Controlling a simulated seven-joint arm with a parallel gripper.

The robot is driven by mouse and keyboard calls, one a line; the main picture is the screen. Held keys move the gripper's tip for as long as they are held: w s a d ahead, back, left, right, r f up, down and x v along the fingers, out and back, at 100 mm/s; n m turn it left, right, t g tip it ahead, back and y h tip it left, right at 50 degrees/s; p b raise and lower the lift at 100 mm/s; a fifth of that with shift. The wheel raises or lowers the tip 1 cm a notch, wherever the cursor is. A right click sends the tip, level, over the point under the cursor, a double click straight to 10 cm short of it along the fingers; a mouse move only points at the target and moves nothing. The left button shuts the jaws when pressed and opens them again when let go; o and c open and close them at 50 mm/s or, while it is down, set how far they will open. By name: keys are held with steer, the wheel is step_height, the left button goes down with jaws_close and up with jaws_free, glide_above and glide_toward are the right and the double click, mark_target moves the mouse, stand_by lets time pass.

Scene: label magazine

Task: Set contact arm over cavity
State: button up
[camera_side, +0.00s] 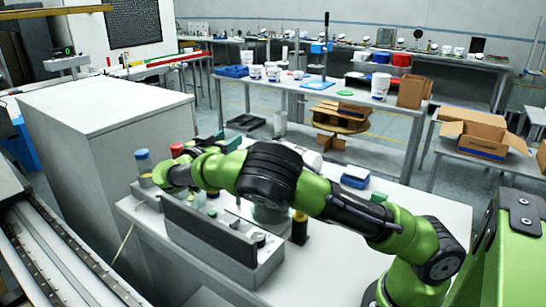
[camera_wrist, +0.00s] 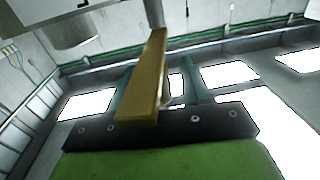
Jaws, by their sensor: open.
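A long grey fixture with a dark upright plate (camera_side: 210,232) stands on the white table in the side view. I cannot tell which part is the contact arm or the cavity. My gripper (camera_side: 166,178) is at the far left end of my green arm, above the fixture's left end; its fingertips are not clear there. In the wrist view, two teal fingers (camera_wrist: 160,92) stand apart beyond a dark bolted bar. A tan bar (camera_wrist: 156,80) runs up between them; whether it touches them is unclear. A grey cylinder (camera_wrist: 75,30) shows at top left.
A blue-capped jar (camera_side: 143,161) and a red-topped item (camera_side: 176,150) are close to my gripper. A black cylinder (camera_side: 299,228) stands by the fixture's right end. A tall grey cabinet (camera_side: 105,130) is at left. The white table's (camera_side: 340,255) right part is fairly clear.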

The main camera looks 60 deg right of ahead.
steer(key=shift+c, duration=0.5)
jaws_close()
steer(key=shift+s+t, duration=0.1)
steer(key=shift+t, duration=0.3)
steer(key=shift+s+d+n+t+y, duration=0.45)
steer(key=shift+n+t+y, duration=1.15)
steer(key=shift+t, duration=0.55)
steer(key=shift+s+d+n+t+y, duration=0.45)
steer(key=shift+n+t+y, duration=0.9)
steer(key=shift+n+t, duration=0.7)
steer(key=shift+s+d+n+t+y, duration=0.3)
steer(key=shift+s+n+t+y, duration=0.25)
steer(key=shift+n+t+y, duration=1.35)
steer(key=shift+r+t+h, duration=0.1)
steer(key=shift+t+h, duration=0.15)
steer(key=shift+t, duration=0.25)
steer(key=shift+o, duration=0.5)
jaws_free()
